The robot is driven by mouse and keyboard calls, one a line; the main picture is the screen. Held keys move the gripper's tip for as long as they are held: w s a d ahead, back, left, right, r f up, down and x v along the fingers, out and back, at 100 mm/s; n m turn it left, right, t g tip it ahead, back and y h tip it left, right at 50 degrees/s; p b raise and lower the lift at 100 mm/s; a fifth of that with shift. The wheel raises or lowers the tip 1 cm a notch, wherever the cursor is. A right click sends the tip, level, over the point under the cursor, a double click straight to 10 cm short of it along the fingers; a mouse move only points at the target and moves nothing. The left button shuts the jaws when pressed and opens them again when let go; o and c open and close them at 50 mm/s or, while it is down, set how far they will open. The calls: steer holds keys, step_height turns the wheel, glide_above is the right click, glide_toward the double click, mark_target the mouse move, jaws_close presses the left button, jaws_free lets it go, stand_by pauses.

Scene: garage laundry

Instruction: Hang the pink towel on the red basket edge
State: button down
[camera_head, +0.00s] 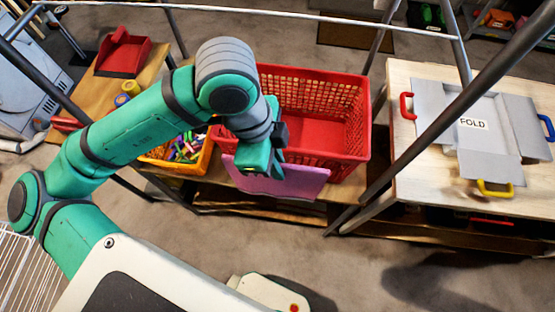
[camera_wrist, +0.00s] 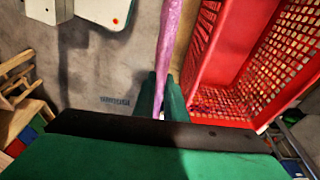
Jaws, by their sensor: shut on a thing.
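The pink towel (camera_head: 290,183) hangs from my gripper (camera_head: 262,165) in front of the near side of the red basket (camera_head: 345,95). In the wrist view the towel (camera_wrist: 172,35) shows edge-on as a narrow strip between the two green fingers of my gripper (camera_wrist: 162,95), which are shut on it. The red basket (camera_wrist: 210,60) lies just to the right of the towel there. Its near wall is partly hidden by the towel and my gripper in the head view. I cannot tell whether the towel touches the basket's rim.
The basket stands on a wooden shelf (camera_head: 210,183). An orange bin (camera_head: 190,160) of clothespins is on its left, with a red dustpan (camera_head: 125,52) farther back. Dark metal bars (camera_head: 440,100) cross the view.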

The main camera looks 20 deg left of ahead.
steer(key=shift+a, duration=0.1)
steer(key=shift+w+a, duration=0.4)
steer(key=shift+w, duration=1)
steer(key=shift+w+a, duration=0.35)
steer(key=shift+w, duration=1.05)
steer(key=shift+w+a, duration=0.4)
steer(key=shift+w, duration=1)
steer(key=shift+s+a+f+x, duration=0.1)
steer(key=shift+a+x, duration=0.2)
steer(key=shift+x, duration=1.1)
steer(key=shift+s+a+f+x, duration=0.1)
steer(key=shift+a+x, duration=0.2)
steer(key=shift+x, duration=1.05)
steer(key=shift+s+a+f+x, duration=0.1)
steer(key=shift+a+x, duration=0.25)
steer(key=shift+x, duration=1.05)
steer(key=shift+r, duration=0.1)
